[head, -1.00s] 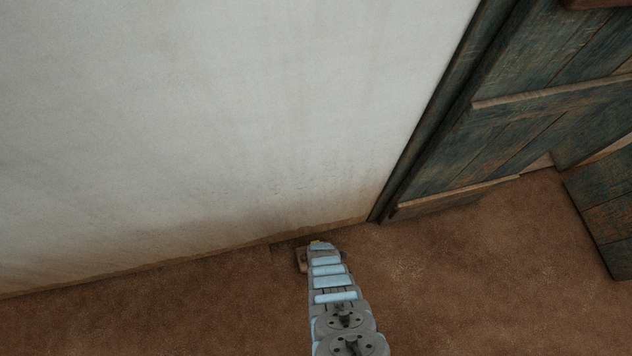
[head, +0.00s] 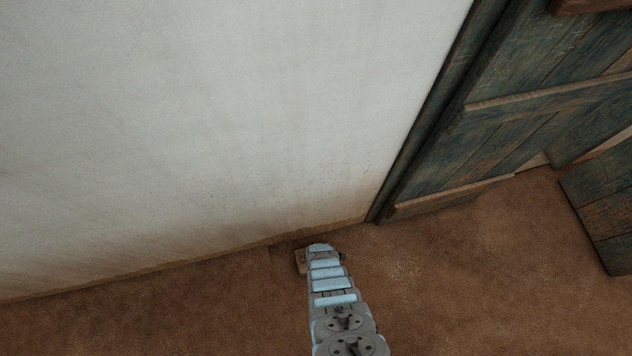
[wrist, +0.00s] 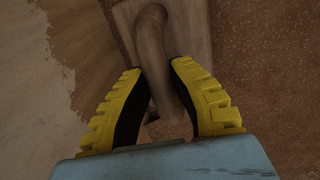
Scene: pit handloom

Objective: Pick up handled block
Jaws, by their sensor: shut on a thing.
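The handled block shows in the wrist view as a flat wooden block (wrist: 186,30) with a rounded wooden handle (wrist: 152,50) along it. In the head view, a small brown part of the block (head: 300,262) shows at the floor by the foot of the wall, mostly hidden behind my arm. My gripper (wrist: 160,78) has yellow-backed fingers with dark pads, shut on the handle, one finger on each side. The near end of the handle runs down between the fingers. The fingertips are hidden from the head view by my arm.
A pale plastered wall (head: 200,120) rises right beside the block. A weathered blue-green wooden door (head: 510,130) stands to the right, with another plank panel (head: 603,205) at the right edge. The brown earthen floor (head: 450,270) is clear around my arm.

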